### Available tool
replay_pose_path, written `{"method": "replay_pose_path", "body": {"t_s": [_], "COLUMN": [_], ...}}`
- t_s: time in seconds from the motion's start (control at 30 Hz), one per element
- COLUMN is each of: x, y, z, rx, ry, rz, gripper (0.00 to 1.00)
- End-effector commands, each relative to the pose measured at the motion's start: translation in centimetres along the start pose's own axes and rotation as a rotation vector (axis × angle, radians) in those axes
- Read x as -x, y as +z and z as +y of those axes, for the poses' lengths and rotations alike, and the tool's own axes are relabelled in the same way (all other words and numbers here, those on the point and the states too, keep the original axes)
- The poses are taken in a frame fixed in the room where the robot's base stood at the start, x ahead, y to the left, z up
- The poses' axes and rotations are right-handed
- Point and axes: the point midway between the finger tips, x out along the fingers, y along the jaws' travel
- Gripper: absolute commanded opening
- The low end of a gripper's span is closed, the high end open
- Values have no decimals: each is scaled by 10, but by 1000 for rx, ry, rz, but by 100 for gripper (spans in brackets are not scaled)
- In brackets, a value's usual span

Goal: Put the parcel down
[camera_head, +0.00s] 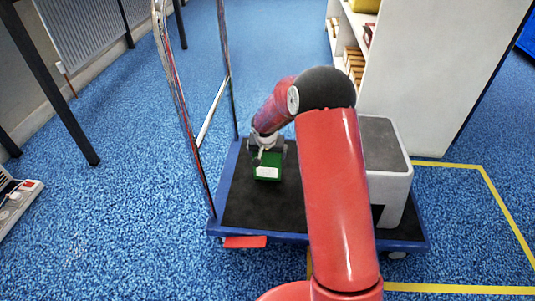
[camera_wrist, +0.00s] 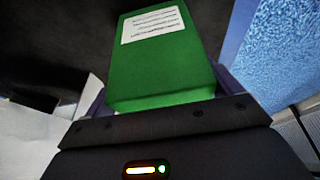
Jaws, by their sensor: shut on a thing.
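The parcel is a green box (camera_head: 268,172) with a white label, low over the left part of a dark-topped cart (camera_head: 240,203) with a blue rim. My gripper (camera_head: 266,150) is shut on the parcel. In the wrist view the green parcel (camera_wrist: 165,70) stands out beyond my gripper (camera_wrist: 165,112), its lined label at the far end. I cannot tell whether the parcel touches the cart top.
A white box with a grey top (camera_head: 385,150) stands on the cart's right side, partly behind my arm. A metal handle frame (camera_head: 190,130) rises at the cart's left. A white shelf (camera_head: 420,75) stands behind. Yellow tape (camera_head: 505,205) marks the floor at right.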

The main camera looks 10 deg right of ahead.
Motion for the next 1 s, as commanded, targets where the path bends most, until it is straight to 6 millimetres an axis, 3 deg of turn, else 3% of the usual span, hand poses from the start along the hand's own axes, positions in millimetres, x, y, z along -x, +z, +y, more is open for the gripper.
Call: {"method": "replay_pose_path", "body": {"t_s": [0.27, 0.3, 0.37, 0.67, 0.77, 1.0], "x": [-2, -2, -1, 4, 17, 70], "y": [1, 0, 0, -2, -2, -2], "z": [0, 0, 0, 0, 0, 0], "rx": [0, 0, 0, 0, -1, 0], "ry": [0, 0, 0, 0, 0, 0], "rz": [1, 1, 1, 0, 2, 4], "gripper": [64, 93, 100, 100, 100, 100]}}
